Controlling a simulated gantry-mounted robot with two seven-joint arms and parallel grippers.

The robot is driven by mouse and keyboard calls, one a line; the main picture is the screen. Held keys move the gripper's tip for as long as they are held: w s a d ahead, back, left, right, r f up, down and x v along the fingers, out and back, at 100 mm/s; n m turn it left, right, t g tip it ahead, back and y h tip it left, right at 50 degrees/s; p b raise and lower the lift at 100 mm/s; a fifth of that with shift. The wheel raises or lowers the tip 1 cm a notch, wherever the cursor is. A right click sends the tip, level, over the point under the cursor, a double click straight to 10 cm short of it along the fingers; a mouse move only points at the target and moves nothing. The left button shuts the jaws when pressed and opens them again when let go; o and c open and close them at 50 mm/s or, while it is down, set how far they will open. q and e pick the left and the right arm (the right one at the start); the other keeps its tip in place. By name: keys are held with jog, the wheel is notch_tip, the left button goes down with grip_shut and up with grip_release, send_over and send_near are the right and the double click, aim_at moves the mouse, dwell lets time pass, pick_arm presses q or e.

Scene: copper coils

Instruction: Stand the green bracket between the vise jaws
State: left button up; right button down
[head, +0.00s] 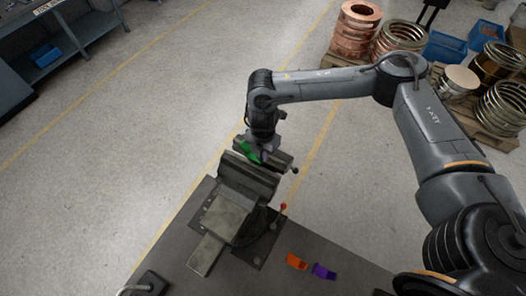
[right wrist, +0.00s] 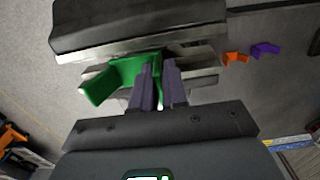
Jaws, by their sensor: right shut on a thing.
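The green bracket (head: 248,151) is at the far end of the grey vise (head: 262,180), by its jaws. In the right wrist view the green bracket (right wrist: 121,74) is tilted, with one arm pointing down and left. My right gripper (head: 262,146) is shut on it; its two purple-grey fingers (right wrist: 159,76) hold the bracket's right end. A dark vise jaw (right wrist: 140,27) with a pale face lies just beyond the bracket, and pale metal shows behind it. I cannot tell how deep the bracket sits between the jaws. My left gripper is not in view.
An orange bracket (head: 296,261) and a purple bracket (head: 323,271) lie on the dark table (head: 180,235), right of the vise. Copper coils (head: 355,30) stand on pallets at the upper right.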

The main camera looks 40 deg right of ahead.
dwell(0.3)
jog(key=shift+f+b, duration=0.35)
jog(key=shift+f, duration=0.35)
jog(key=shift+f, duration=0.15)
dwell(0.8)
jog(key=shift+f, duration=0.3)
jog(key=shift+f, duration=0.2)
dwell(0.7)
jog(key=shift+f, duration=0.15)
dwell(0.6)
jog(key=c, duration=1.1)
grip_release()
